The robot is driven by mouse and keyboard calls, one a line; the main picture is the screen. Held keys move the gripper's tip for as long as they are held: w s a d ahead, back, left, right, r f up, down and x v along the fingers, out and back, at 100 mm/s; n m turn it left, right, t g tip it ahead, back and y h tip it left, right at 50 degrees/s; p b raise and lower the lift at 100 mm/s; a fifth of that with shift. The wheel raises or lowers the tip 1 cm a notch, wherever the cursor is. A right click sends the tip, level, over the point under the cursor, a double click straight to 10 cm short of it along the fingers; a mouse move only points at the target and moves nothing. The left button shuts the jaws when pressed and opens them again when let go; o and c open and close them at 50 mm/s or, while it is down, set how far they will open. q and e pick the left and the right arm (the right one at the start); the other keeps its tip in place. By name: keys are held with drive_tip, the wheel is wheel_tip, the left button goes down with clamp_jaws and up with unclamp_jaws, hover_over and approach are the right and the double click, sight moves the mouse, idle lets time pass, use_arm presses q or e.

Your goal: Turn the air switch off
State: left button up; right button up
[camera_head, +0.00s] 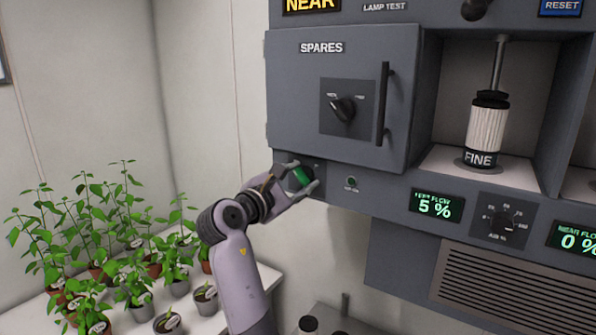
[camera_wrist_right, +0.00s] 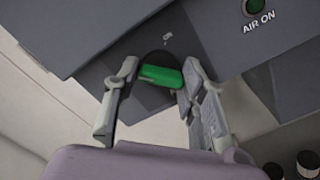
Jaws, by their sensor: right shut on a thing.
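The air switch has a green handle (camera_head: 299,177) on the lower left of the grey panel, below the door marked SPARES. In the right wrist view the green handle (camera_wrist_right: 161,75) lies crosswise between my fingers, on a dark round base. My right gripper (camera_wrist_right: 160,84) is shut on this handle, a finger at each end. In the head view my right gripper (camera_head: 298,184) partly hides the switch and its markings. A green lamp (camera_wrist_right: 258,7) labelled AIR ON is beside it; it also shows in the head view (camera_head: 352,183). My left gripper is not in view.
The SPARES door (camera_head: 300,95) has a black knob (camera_head: 343,108) and a vertical handle (camera_head: 383,104). A flow display (camera_head: 437,205) reads 5 % and a dial (camera_head: 501,217) is right of it. Potted plants stand on a white table (camera_head: 262,283) at the left.

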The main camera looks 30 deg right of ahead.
drive_tip(key=shift+f+n, duration=0.1)
drive_tip(key=shift+n, duration=0.2)
drive_tip(key=o, duration=1.2)
